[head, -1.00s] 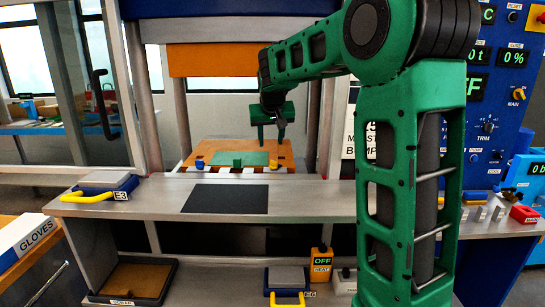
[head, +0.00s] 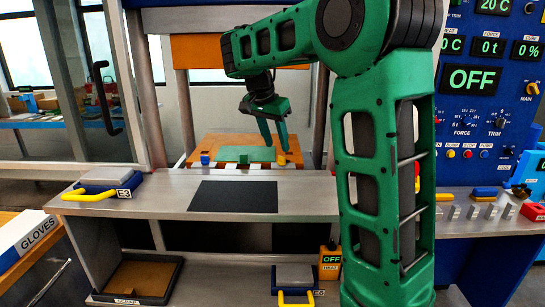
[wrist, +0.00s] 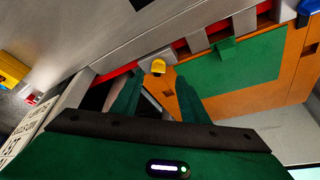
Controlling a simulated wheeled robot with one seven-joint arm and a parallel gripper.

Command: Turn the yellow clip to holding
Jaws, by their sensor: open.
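The yellow clip (head: 281,159) is at the near right corner of the orange plate (head: 200,147), which has a green sheet (head: 232,153) on it. In the wrist view the clip (wrist: 158,67) is a small rounded yellow piece at the plate's edge. It lies in line with the gap between my fingertips. My gripper (head: 276,147) points down above the clip, fingers apart and empty; it also shows in the wrist view (wrist: 158,84). In the head view one fingertip partly overlaps the clip. I cannot tell whether they touch, or which way the clip is turned.
A blue clip (head: 205,160) is at the plate's left corner, and a green block (head: 243,158) stands between the clips. Press columns (head: 179,105) flank the plate. The shelf with a black mat (head: 235,197) is clear in front. A blue control panel (head: 490,80) is at right.

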